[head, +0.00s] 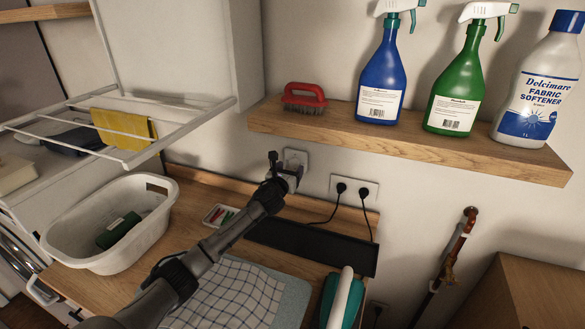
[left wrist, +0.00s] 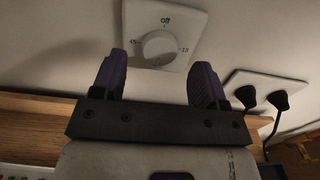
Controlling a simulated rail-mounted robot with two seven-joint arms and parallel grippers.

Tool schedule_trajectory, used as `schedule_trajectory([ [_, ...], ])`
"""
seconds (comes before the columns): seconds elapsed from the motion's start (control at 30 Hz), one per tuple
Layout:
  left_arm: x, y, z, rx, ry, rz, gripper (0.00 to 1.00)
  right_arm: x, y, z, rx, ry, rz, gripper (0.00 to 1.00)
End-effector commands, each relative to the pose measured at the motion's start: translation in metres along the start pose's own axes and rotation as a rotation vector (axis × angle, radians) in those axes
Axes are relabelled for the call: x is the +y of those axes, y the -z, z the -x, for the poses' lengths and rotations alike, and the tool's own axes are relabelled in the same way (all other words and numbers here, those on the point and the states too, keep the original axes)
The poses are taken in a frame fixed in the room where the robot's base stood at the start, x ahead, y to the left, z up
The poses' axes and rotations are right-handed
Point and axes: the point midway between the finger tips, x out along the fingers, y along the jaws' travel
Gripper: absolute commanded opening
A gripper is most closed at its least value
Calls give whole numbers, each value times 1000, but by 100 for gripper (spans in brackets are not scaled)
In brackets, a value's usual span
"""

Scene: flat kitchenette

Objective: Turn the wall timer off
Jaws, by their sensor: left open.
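The wall timer is a white square plate (left wrist: 185,22) with a round white knob (left wrist: 158,48) in the left wrist view. "Off" is printed above the knob, "15" at its right and a partly readable number starting with 4 at its left. In the head view the timer (head: 296,157) is on the wall under the shelf, partly covered by my left gripper (head: 287,168). In the left wrist view the left gripper (left wrist: 160,80) is open, one finger on each side below the knob, with nothing between them. Whether the fingers touch the plate cannot be told. My right gripper is not in view.
A double socket (head: 354,188) with two black plugs is right of the timer. The wooden shelf (head: 400,142) above holds a red brush (head: 304,98) and several bottles.

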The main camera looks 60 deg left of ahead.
Motion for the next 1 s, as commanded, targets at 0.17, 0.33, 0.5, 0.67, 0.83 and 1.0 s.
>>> schedule_trajectory([
  [0.17, 0, 0, -17, 0, -1, 1, 67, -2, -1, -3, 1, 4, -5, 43],
  [0.33, 0, 0, -24, 0, 0, 0, 67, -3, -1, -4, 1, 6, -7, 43],
  [0.5, 0, 0, -27, 0, 0, 0, 67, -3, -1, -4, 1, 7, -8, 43],
  [0.67, 0, 0, -27, 0, 0, 0, 67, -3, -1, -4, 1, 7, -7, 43],
  [0.83, 0, 0, -27, 0, 0, -1, 60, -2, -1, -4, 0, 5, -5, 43],
  [1.0, 0, 0, -27, 0, 0, -1, 44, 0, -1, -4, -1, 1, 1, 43],
])
